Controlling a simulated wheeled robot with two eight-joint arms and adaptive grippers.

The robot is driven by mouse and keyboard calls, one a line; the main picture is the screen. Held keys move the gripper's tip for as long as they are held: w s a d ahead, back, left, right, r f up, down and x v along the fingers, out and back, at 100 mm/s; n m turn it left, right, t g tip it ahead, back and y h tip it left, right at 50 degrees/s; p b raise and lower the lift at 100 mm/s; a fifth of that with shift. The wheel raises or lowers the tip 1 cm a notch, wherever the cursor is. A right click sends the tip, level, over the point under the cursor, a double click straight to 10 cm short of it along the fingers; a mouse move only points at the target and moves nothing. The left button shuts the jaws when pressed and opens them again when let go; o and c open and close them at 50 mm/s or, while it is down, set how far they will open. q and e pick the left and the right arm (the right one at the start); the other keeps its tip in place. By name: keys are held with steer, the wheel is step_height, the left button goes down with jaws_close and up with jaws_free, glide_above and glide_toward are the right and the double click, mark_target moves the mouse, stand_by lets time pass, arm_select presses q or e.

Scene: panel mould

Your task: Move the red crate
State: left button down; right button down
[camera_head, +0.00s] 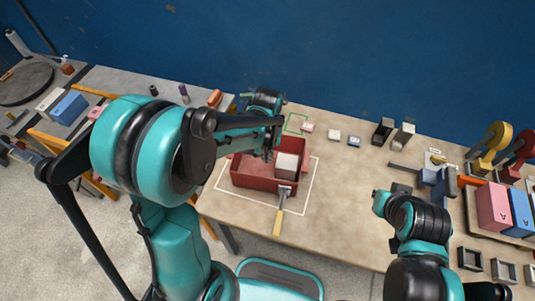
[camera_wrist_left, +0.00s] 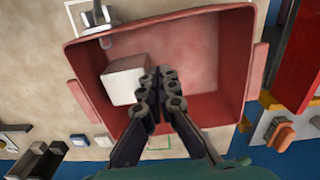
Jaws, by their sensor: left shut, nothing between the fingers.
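The red crate (camera_head: 252,182) sits on the table within a white outline. It holds a white block (camera_head: 287,166) in its right part. In the left wrist view the open-topped crate (camera_wrist_left: 208,62) fills the middle, with the white block (camera_wrist_left: 124,82) inside. My left gripper (camera_head: 270,154) is over the crate near its back wall. In the left wrist view its fingers (camera_wrist_left: 158,76) are together beside the block, with nothing between them. I cannot tell whether they touch the block. My right arm is at the lower right; its gripper cannot be made out.
A tool with a wooden handle (camera_head: 279,218) lies at the crate's front side. A green outline (camera_head: 296,123) and small blocks lie behind it. Pink (camera_head: 492,207) and blue boxes stand at the right, near several grey frames. The table between is mostly clear.

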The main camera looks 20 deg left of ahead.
mark_target(264, 178)
arm_select(q)
steer(key=f, duration=0.1)
steer(key=f+b, duration=0.1)
steer(key=f, duration=0.3)
steer(key=shift+s, duration=0.35)
steer(key=s, duration=0.3)
steer(key=shift+s+d+r+b, duration=0.15)
steer(key=shift+b, duration=0.2)
steer(key=shift+s+d, duration=0.1)
steer(key=shift+s, duration=0.8)
